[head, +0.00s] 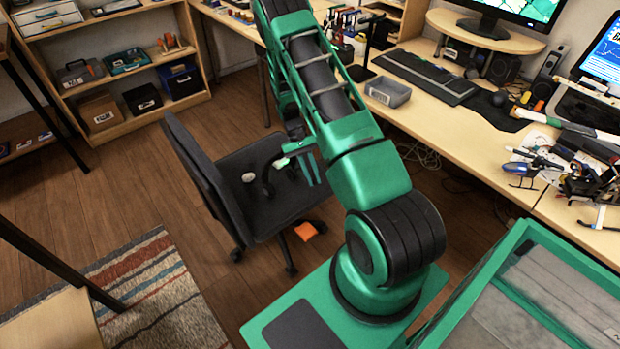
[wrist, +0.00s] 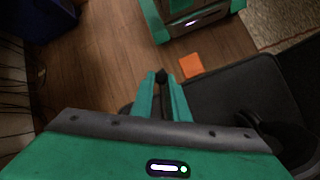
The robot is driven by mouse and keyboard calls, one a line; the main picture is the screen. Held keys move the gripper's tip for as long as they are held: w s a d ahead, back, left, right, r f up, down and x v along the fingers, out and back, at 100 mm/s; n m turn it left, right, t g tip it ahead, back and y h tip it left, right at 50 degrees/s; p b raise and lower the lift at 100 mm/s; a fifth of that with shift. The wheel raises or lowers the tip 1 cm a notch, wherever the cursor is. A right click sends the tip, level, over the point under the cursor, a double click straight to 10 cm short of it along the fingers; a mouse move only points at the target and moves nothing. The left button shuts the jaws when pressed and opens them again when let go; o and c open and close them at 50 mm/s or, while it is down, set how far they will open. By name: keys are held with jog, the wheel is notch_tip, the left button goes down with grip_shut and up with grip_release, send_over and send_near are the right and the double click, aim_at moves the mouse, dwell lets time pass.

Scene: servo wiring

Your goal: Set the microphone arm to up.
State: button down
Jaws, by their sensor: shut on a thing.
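My gripper (head: 308,170) hangs over the seat of the black office chair (head: 270,195) in the head view. In the wrist view, the two green fingers of my gripper (wrist: 163,80) converge on a small dark thing (wrist: 161,76) at their tips. It is too small and dark to name. I cannot clearly make out the microphone arm. A thin black upright (head: 368,42) on a flat base stands on the desk, partly behind my arm; I cannot tell whether it is the microphone arm.
The desk (head: 450,125) runs along the right with a keyboard (head: 425,77) and a grey tray (head: 388,92). An orange piece (head: 310,230) lies on the floor by the chair, also in the wrist view (wrist: 191,65).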

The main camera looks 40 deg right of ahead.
jog(key=c, duration=1.7)
grip_release()
jog(key=v, duration=1)
jog(key=shift+w+d+r, duration=0.1)
jog(key=shift+w+r, duration=0.2)
